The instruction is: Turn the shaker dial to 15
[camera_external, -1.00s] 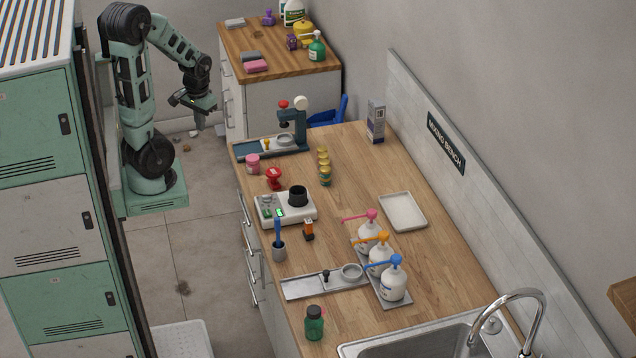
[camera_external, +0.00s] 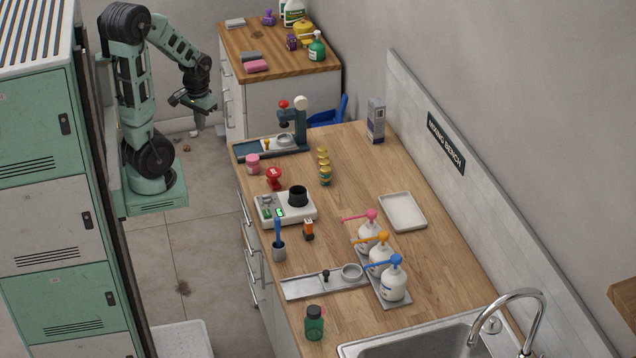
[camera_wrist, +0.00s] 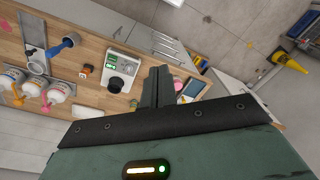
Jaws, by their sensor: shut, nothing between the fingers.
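The shaker (camera_external: 286,209) is a white box on the wooden counter with a black round cup (camera_external: 298,196) on top and a small green display at its front left. It also shows in the wrist view (camera_wrist: 123,64), where a green display and small controls are visible. The dial is too small to read. My gripper (camera_external: 197,127) is off the counter to the left, above the floor gap, well apart from the shaker. In the wrist view my gripper (camera_wrist: 157,85) has its fingers together, with nothing between them.
A red item (camera_external: 274,179) and a pink jar (camera_external: 253,164) stand behind the shaker. Pump bottles (camera_external: 380,258) are to the right.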

